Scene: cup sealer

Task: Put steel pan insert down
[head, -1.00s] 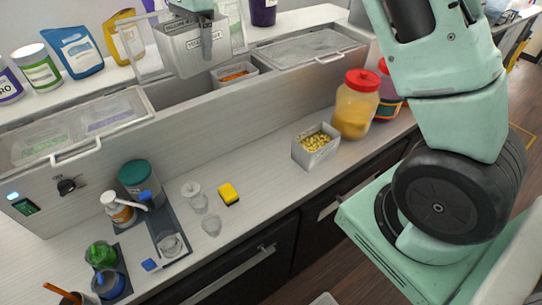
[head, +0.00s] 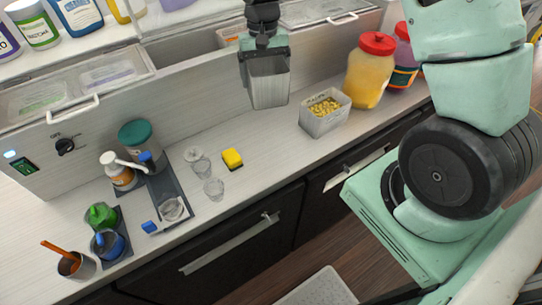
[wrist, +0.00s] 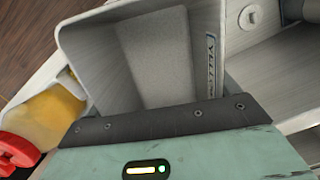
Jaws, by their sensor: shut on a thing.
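The steel pan insert (head: 268,88) hangs from my gripper (head: 262,48) in the head view. It is held in the air in front of the upright steel panel, above the back of the counter, apart from the counter top. My gripper is shut on its upper rim. In the wrist view the insert (wrist: 150,55) fills the middle above my gripper (wrist: 155,122). Its inside looks empty, and a small label shows on its right side. The jaws' grip on the rim is mostly hidden.
A second steel pan (head: 318,123) with yellow pieces stands to the right, beside a yellow jar (head: 369,72) with a red lid. A yellow sponge (head: 232,158) and clear cups (head: 201,164) are at left. Counter (head: 275,135) between sponge and second pan is clear.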

